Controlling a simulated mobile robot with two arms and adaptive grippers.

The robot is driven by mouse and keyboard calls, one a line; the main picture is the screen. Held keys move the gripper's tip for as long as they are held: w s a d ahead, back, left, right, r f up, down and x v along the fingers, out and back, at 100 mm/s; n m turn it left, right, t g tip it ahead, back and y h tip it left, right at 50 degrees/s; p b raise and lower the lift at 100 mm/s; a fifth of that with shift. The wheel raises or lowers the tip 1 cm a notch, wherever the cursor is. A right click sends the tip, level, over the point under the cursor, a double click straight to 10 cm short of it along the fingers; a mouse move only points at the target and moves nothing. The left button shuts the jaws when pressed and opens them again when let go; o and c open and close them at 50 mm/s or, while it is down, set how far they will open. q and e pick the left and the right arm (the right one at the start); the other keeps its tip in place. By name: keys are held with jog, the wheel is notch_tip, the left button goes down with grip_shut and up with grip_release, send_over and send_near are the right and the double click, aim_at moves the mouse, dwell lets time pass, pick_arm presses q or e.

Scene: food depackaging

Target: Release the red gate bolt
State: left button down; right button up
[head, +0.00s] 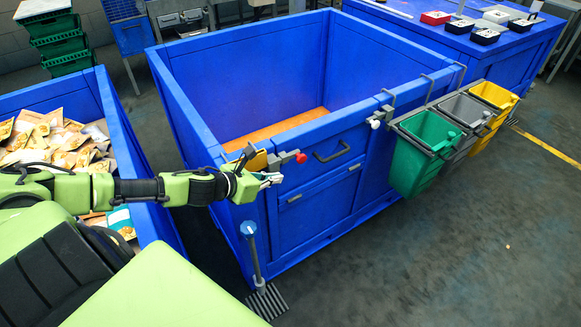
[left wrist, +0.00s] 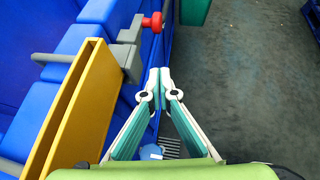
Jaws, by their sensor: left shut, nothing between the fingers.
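The red bolt knob (head: 300,158) sits at the upper left of the gate (head: 330,175) on the front of the big blue bin, on a grey bolt. In the left wrist view the red knob (left wrist: 156,22) is at the top, beside a grey bracket (left wrist: 127,55). My left gripper (head: 271,181) is shut and empty, just left of and below the red knob in the head view. Its fingertips (left wrist: 159,77) meet below the knob in the left wrist view, apart from it. My right gripper is not in view.
The gate has a dark handle (head: 331,151) and a white-knobbed bolt (head: 376,124) at right. Green (head: 407,168), grey and yellow buckets hang further right. A blue-topped post (head: 249,229) stands below.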

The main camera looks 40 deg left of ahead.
pick_arm(q)
jog(key=w+d+p, duration=0.1)
jog(key=w+p, duration=0.1)
jog(key=w, duration=0.4)
jog(key=shift+w+d, duration=0.15)
jog(key=shift+d, duration=0.05)
dwell(0.4)
